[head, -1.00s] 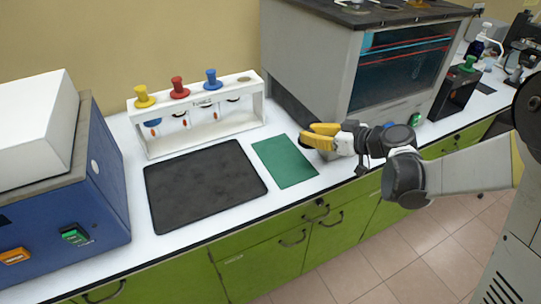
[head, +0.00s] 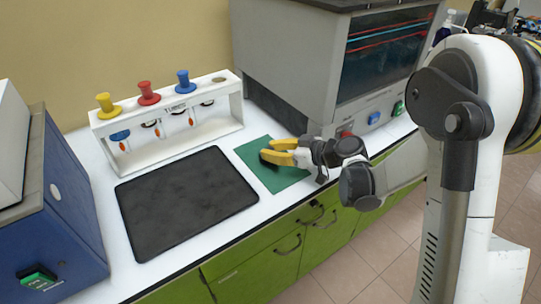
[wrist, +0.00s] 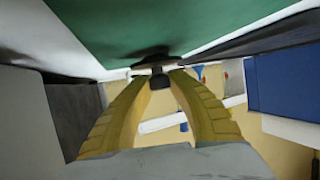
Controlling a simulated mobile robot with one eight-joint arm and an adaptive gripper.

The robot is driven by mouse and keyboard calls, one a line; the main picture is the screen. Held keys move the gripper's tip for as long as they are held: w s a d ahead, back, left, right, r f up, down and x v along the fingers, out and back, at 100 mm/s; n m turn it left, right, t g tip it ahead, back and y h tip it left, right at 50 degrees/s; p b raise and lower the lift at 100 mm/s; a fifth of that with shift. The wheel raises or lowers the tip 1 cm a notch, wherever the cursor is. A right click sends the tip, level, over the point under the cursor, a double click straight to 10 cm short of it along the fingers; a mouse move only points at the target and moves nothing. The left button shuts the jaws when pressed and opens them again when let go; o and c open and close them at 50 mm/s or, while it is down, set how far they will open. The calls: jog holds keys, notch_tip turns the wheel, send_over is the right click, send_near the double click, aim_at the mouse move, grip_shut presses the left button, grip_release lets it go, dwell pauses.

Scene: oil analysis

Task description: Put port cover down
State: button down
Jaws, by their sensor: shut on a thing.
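My gripper (head: 270,153) has yellow fingers and reaches in from the right over the green mat (head: 288,181) on the white bench. In the wrist view, the fingertips (wrist: 159,75) are shut on the small dark knob of the port cover (wrist: 152,54), whose dark, flat part lies against the green mat (wrist: 140,22). The cover also shows as a dark patch at the fingertips in the head view (head: 269,158). It is at or very close to the mat surface; I cannot tell if it touches.
A black mat (head: 185,205) lies left of the green one. A white rack (head: 205,131) with yellow, red and blue knobs stands behind. A grey machine (head: 290,75) stands at the back right, a blue machine (head: 75,215) at the left.

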jog(key=shift+f, duration=0.15)
jog(key=c, duration=1.3)
grip_release()
jog(key=shift+f, duration=0.15)
